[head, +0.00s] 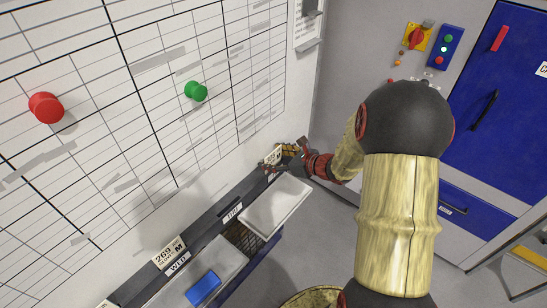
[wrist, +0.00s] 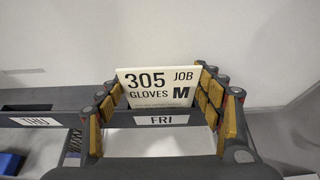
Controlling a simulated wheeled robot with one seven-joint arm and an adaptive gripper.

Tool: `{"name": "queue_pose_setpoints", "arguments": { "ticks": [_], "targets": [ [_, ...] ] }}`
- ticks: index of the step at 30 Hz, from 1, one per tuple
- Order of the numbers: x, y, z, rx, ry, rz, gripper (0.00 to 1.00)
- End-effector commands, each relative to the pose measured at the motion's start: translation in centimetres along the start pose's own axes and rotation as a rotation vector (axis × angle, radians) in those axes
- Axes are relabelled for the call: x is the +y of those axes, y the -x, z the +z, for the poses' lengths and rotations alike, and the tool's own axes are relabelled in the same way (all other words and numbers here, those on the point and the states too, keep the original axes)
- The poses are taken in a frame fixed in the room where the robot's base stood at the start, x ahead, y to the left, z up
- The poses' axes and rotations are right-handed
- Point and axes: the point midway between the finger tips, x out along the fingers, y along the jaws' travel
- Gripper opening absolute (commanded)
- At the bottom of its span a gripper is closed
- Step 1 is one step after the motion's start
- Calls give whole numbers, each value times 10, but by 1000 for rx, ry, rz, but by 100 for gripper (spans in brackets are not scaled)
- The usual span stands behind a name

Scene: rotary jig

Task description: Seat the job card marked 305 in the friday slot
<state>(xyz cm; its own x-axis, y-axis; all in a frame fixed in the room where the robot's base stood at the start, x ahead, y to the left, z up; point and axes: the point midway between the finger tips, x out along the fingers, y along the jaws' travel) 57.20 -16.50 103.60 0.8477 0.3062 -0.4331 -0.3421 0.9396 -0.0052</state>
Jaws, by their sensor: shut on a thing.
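The cream job card marked 305, JOB, GLOVES, M (wrist: 155,88) stands upright between the fingers of my gripper (wrist: 160,104) in the wrist view. My gripper is shut on its two side edges. The card's lower edge is hidden behind the front strip of the friday slot (wrist: 162,121), labelled FRI, so I cannot tell how deep it sits. In the head view my gripper (head: 288,156) is at the far end of the rail by the wall, with the card (head: 272,157) partly showing.
The THU slot (wrist: 35,121) to the left looks empty. A card marked 269 (head: 168,252) stands at the WED label (head: 178,263). A pale tray (head: 277,207) and a blue block (head: 203,289) lie in front of the rail. A whiteboard (head: 130,150) rises behind.

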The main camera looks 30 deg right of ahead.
Motion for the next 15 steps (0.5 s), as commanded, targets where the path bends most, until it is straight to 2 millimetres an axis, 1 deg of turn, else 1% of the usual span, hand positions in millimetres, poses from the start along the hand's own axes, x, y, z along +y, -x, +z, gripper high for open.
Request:
{"name": "queue_pose_setpoints", "arguments": {
  "ticks": [12,13,15],
  "targets": [
    [0,-4,-9,0,0,0,20],
    [0,-4,-9,0,0,0,67],
    [0,-4,-8,0,0,0,71]
  ]
}}
